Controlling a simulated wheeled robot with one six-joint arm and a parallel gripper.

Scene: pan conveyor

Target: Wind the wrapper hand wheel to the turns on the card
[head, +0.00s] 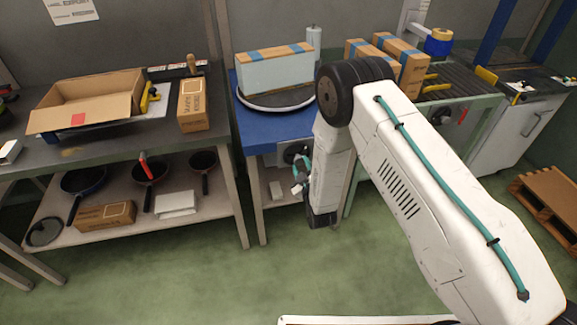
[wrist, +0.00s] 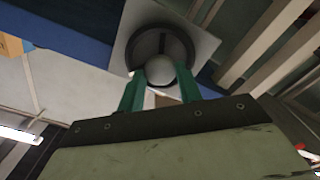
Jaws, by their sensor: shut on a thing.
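The hand wheel (head: 291,153) is a dark disc on a grey plate at the front of the blue wrapper table (head: 262,137). In the wrist view the dark round wheel (wrist: 161,35) sits on its pale square plate, with a round grey knob (wrist: 160,70) at its lower rim. My gripper (wrist: 161,82) has its two green fingers on either side of this knob and is shut on it. In the head view my gripper (head: 302,170) is at the wheel, partly hidden by my arm. No card with a readable number of turns shows.
A box with blue tape (head: 275,72) stands on the round turntable (head: 250,104) above the wheel. Two more taped boxes (head: 400,60) stand right of it by a roller conveyor. A shelf table (head: 225,160) with pans stands left. Green floor in front is clear.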

